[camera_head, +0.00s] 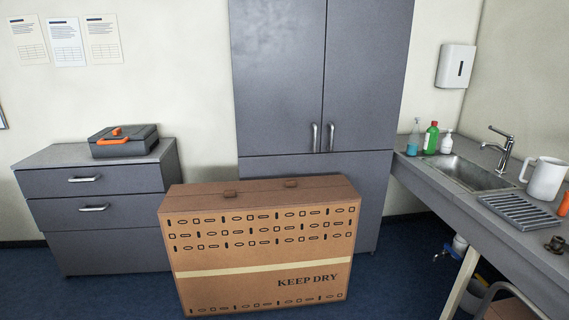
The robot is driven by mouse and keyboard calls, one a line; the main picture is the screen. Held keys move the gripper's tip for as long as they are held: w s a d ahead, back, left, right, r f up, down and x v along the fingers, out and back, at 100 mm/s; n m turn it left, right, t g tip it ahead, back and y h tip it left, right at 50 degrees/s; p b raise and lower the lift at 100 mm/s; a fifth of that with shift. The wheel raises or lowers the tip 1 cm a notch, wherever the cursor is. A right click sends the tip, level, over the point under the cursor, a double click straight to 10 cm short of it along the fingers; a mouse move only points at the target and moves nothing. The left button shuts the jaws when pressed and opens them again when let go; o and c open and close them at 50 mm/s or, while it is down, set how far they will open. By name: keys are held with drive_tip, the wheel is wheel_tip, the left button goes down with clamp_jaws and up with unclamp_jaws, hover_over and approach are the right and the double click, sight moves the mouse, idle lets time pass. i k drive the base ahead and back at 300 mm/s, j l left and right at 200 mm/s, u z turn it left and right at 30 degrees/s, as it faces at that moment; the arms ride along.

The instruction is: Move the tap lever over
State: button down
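A chrome tap (504,152) stands at the back edge of the sink (462,175) on the right-hand counter. A thin lever (500,131) shows at its top, slanting up to the left, and the spout also reaches left over the basin. Below the counter, a small fitting with a blue end (438,257) sticks out left beside a white pipe piece (460,244); it is too small to tell what it is. My gripper is not in view.
A large "KEEP DRY" cardboard box (262,245) stands on the floor in front of a tall grey cabinet (275,80). On the counter are bottles (431,138), a white jug (545,178), a drain rack (520,210) and a dark fitting (555,244). Blue floor (395,285) is clear between box and counter.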

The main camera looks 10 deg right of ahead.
sight(509, 136)
drive_tip(key=i+z, duration=0.2)
drive_tip(key=i, duration=0.25)
drive_tip(key=i+j+z, duration=0.15)
drive_tip(key=i, duration=0.3)
drive_tip(key=i+j+z, duration=0.2)
drive_tip(key=i, duration=0.2)
drive_tip(key=i+j+z, duration=0.15)
drive_tip(key=i, duration=0.3)
